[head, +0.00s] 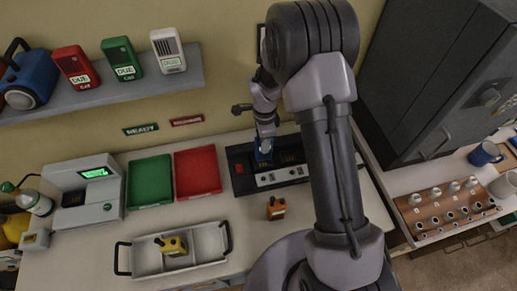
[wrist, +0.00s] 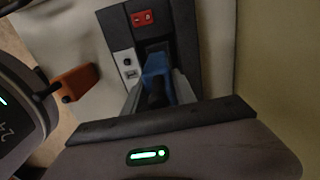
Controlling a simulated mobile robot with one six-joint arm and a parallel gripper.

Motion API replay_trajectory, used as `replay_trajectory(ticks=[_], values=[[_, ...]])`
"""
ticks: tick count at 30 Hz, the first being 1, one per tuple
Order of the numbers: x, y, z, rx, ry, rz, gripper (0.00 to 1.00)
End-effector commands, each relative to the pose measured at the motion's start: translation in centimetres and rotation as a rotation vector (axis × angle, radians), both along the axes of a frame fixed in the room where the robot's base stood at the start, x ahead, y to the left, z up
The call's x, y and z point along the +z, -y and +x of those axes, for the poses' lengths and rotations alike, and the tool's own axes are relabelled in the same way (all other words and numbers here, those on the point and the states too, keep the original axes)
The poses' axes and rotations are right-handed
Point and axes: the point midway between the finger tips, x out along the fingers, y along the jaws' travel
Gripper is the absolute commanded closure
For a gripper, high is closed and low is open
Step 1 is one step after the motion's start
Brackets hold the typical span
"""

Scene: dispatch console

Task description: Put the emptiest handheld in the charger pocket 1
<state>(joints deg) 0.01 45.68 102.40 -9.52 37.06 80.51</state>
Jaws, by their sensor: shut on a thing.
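My gripper (head: 265,137) is over the dark charger (head: 290,176), shut on a blue handheld (head: 263,155). The blue handheld also shows in the wrist view (wrist: 156,66), between the gripper fingers (wrist: 157,92) and over a recess of the charger (wrist: 117,30). I cannot tell how deep it sits. An orange handheld (head: 276,208) stands on the counter in front of the charger; it also shows in the wrist view (wrist: 75,82). A yellow handheld (head: 172,245) lies in the white tray. Charge levels and pocket numbers are too small to read.
The white two-handled tray (head: 205,243) is at the front. A green tray (head: 150,181) and a red tray (head: 198,171) lie left of the charger, beside a grey device with a green display (head: 95,173). A wooden rack (head: 445,208) and grey cabinet (head: 430,75) are right.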

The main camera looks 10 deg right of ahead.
Motion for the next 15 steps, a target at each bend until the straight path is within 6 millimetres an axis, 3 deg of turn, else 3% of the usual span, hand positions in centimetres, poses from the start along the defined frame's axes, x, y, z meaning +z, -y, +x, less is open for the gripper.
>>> replay_trajectory(ticks=[9, 15], values=[[-4.9, 0.0, 0.0, 0.0, 0.0, 0.0, 1.0], [-4.9, 0.0, 0.1, 0.0, 0.002, 0.0, 1.0]])
